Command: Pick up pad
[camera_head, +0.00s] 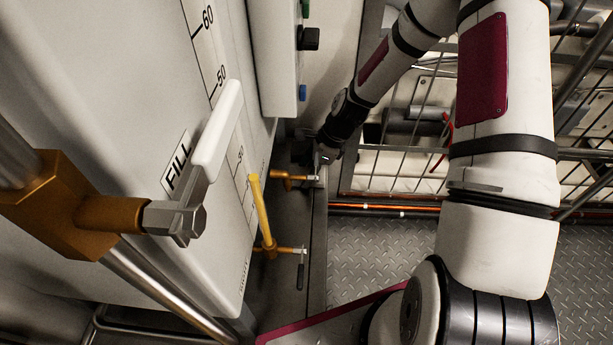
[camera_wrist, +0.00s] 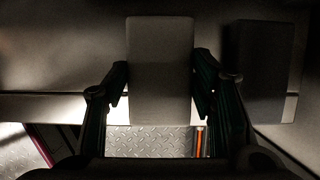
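The pad (camera_wrist: 160,70) is a plain light grey rectangular block, upright in the middle of the wrist view. My gripper (camera_wrist: 160,84) has one dark finger on each side of it, and both fingertips lie against its long edges with no clear gap. The pad's upper part reaches beyond the fingertips. In the head view my gripper (camera_head: 325,155) is small and dark at the end of my arm, beside a narrow grey ledge. I cannot make out the pad there.
A dark rectangular patch (camera_wrist: 260,70), apparently a shadow, lies right of the pad. In the head view, a white tank (camera_head: 90,130) with a fill scale and brass valves with a yellow handle (camera_head: 261,212) stand left. Wire mesh and pipes lie right, above tread-plate floor (camera_head: 380,258).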

